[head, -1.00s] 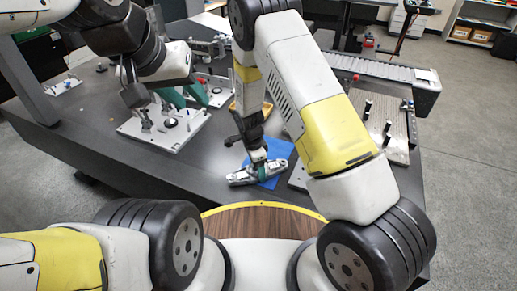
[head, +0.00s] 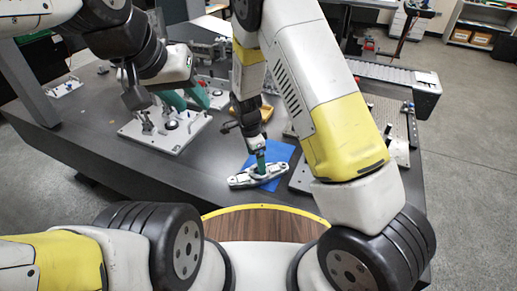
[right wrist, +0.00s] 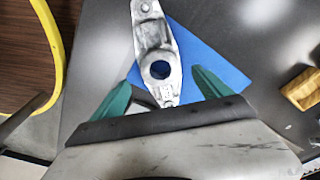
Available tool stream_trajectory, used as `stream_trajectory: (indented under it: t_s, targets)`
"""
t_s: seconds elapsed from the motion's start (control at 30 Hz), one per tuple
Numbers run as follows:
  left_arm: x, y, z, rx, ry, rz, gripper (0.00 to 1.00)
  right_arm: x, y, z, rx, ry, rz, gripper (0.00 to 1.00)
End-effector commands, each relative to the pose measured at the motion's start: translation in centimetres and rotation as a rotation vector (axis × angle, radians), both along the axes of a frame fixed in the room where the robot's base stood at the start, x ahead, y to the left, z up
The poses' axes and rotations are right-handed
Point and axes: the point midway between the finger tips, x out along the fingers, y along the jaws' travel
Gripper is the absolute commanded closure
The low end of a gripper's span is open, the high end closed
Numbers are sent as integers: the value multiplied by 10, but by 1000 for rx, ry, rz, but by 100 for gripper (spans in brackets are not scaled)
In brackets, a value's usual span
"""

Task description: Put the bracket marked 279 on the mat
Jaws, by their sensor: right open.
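A grey metal bracket (head: 245,180) lies across the front of the blue mat (head: 283,151), with its left end beyond the mat's edge. The right wrist view shows the bracket (right wrist: 152,38) with a large round hole, partly over the mat (right wrist: 218,68); its marking is not readable. My right gripper (head: 260,163) is at the bracket's middle in the head view. In the right wrist view its green fingers (right wrist: 160,92) are spread, one either side of the bracket and apart from it. My left gripper (head: 184,97) has its green fingertips apart above a fixture plate, with nothing between them.
The light fixture plate (head: 160,138) with clamps stands left of the mat. The dark table (head: 215,160) is clear between the left plate and the mat.

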Motion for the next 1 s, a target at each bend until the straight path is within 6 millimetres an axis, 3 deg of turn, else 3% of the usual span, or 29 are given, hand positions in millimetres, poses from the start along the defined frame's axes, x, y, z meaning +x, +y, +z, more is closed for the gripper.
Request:
stream_trajectory:
  t_s: [0.1,0.37,0.47,0.57,0.77,1.0]
  targets:
    - [0,0,0,0,0,0,64,0,4,24,3,-4,1,12]
    - [0,0,0,0,0,0,64,-2,5,52,5,-2,3,12]
    - [0,0,0,0,0,0,64,-2,0,71,31,-4,32,12]
    - [0,0,0,0,0,0,64,-6,-11,106,82,-15,104,12]
    - [0,0,0,0,0,0,64,-28,-50,195,187,-86,345,12]
    - [0,0,0,0,0,0,64,-80,-101,282,208,-244,667,12]
